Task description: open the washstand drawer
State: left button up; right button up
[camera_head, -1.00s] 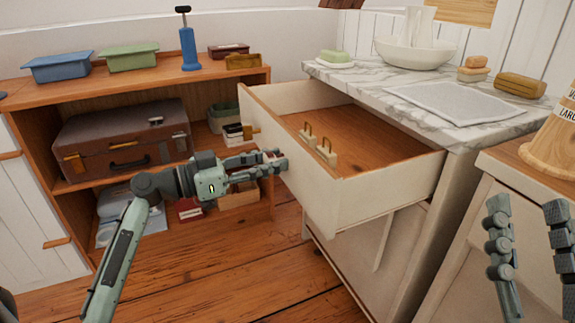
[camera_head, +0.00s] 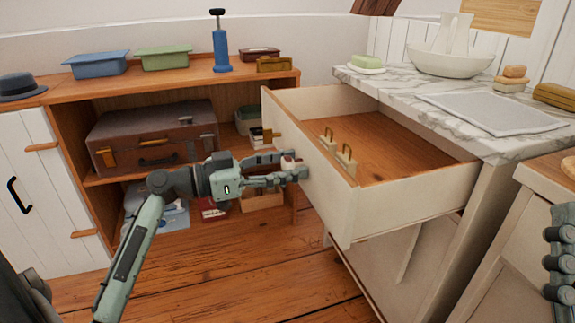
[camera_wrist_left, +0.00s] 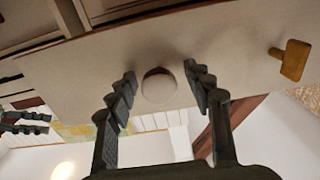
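The washstand (camera_head: 470,215) has a marble top, and its drawer (camera_head: 400,205) is pulled well out, showing a bare wood bottom. Two small brass-handled pieces (camera_head: 337,150) are at the drawer front. My left gripper (camera_head: 298,168) is at the outer face of the drawer front. In the left wrist view, a round pale knob (camera_wrist_left: 159,86) lies between its spread fingers (camera_wrist_left: 163,95), with a gap on each side. A brass latch (camera_wrist_left: 291,60) is to one side.
A low wooden shelf (camera_head: 180,77) at left holds a brown suitcase (camera_head: 150,140), boxes and a blue pump-like object (camera_head: 220,45). A basin (camera_head: 450,60) and grey cloth (camera_head: 490,112) are on the washstand. The floor (camera_head: 230,270) before the drawer is clear.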

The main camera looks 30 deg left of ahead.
pick_arm(q)
jog(key=shift+s, duration=0.1)
jog(key=v, duration=1.1)
jog(key=shift+s+a, duration=0.3)
